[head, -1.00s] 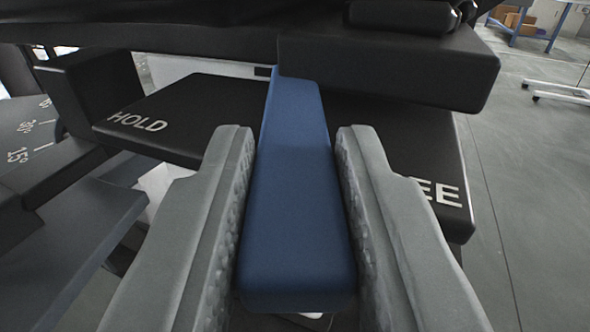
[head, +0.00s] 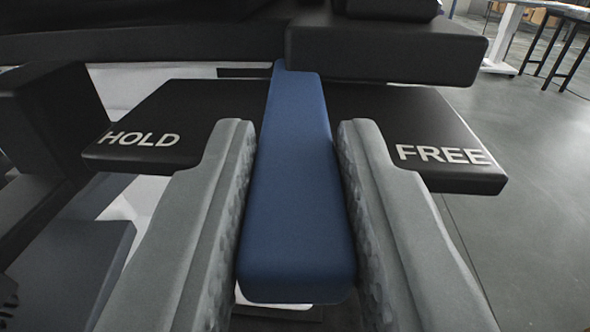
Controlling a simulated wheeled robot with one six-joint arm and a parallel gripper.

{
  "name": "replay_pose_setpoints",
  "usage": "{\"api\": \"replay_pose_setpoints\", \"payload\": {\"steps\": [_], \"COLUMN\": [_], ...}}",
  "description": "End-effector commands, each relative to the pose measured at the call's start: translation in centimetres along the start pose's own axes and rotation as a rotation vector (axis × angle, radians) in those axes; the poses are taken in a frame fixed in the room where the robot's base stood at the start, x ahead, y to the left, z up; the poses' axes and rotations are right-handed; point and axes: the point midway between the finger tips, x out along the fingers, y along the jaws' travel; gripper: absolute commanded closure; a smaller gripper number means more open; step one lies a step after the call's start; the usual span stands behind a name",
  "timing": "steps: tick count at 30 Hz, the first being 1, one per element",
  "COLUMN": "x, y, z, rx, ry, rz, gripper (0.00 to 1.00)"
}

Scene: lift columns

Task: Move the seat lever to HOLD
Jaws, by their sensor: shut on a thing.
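The blue seat lever (head: 297,190) sticks out toward me between the two grey fingers of my gripper (head: 300,235), which is shut on it. The lever lies over a black plate (head: 215,110), roughly midway between its two ends. The white word HOLD (head: 138,139) is on the plate's left end, and the white word FREE (head: 444,154) is on its right end. The lever's far end meets the plate's back edge, below the dark seat parts. Its sides next to the fingers are partly hidden.
A black padded block (head: 385,52) overhangs the plate at the back right. A dark bracket (head: 55,120) stands at the left, with a grey panel (head: 70,265) below it. Open grey floor (head: 530,150) lies to the right, with table legs far off.

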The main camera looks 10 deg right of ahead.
Motion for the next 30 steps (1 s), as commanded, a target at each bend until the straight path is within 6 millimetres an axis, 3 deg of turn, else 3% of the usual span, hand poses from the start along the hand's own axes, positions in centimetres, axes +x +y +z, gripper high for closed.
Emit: {"api": "replay_pose_setpoints", "payload": {"steps": [15, 30], "x": [0.6, 1.2], "y": [-3.4, -4.8], "z": [-0.1, -0.1], "rx": [0.001, 0.000], "ry": [0.001, 0.002], "rz": [0.304, 0.476], "gripper": [1.00, 1.00]}}
